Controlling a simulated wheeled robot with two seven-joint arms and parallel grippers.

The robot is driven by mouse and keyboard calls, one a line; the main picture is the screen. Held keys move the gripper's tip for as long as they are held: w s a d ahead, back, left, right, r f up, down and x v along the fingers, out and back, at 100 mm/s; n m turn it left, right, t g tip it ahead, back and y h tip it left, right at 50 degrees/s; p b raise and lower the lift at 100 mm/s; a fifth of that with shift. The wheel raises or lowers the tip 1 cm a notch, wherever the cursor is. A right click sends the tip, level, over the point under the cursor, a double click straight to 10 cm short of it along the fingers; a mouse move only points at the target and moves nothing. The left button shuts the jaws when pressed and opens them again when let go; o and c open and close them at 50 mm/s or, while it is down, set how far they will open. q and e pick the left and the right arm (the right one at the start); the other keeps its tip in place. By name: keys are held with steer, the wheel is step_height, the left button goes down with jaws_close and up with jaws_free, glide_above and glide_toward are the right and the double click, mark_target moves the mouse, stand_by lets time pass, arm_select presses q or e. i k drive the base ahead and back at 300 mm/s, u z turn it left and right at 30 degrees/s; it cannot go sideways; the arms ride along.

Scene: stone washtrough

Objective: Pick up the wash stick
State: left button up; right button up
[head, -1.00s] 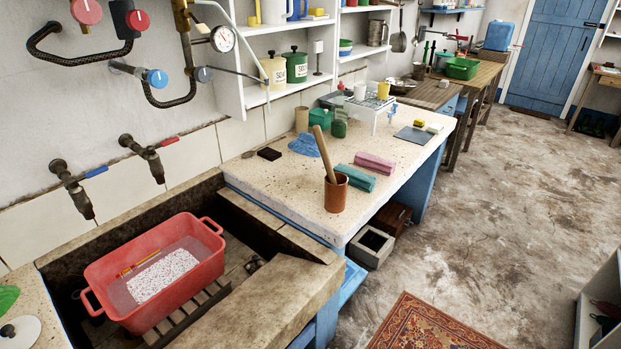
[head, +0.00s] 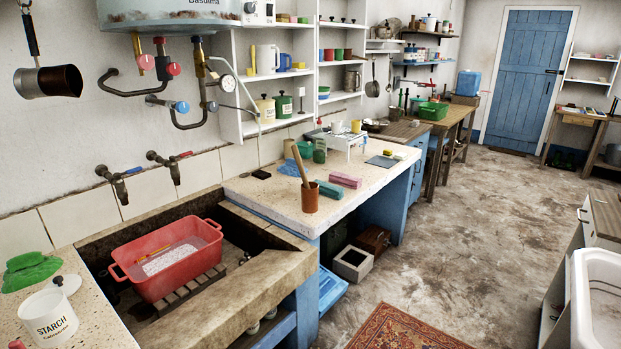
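A thick pale wooden stick (head: 300,164), which looks like the wash stick, stands leaning in a brown cylindrical pot (head: 309,198). The pot is on the speckled counter (head: 262,200), near its front edge, right of the stone trough (head: 262,287). The stick's lower end is hidden inside the pot. A red tub (head: 170,275) sits in the trough on a slatted wooden rack. It holds liquid with a whitish patch and a thin orange-yellow stick-like thing (head: 154,257). Neither of my grippers is in view.
Green and pink blocks (head: 345,180) lie right of the pot, with a small white stand (head: 338,138) behind. A starch tin (head: 48,316) is at the lower left. Taps (head: 118,183) overhang the trough. Open floor (head: 450,230) lies to the right.

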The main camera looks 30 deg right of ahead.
mark_target(298, 160)
steer(key=z, duration=0.8)
steer(key=i, duration=0.75)
steer(key=z, duration=0.5)
steer(key=i, duration=0.85)
steer(key=u, duration=0.95)
steer(key=i, duration=0.4)
steer(key=u, duration=0.5)
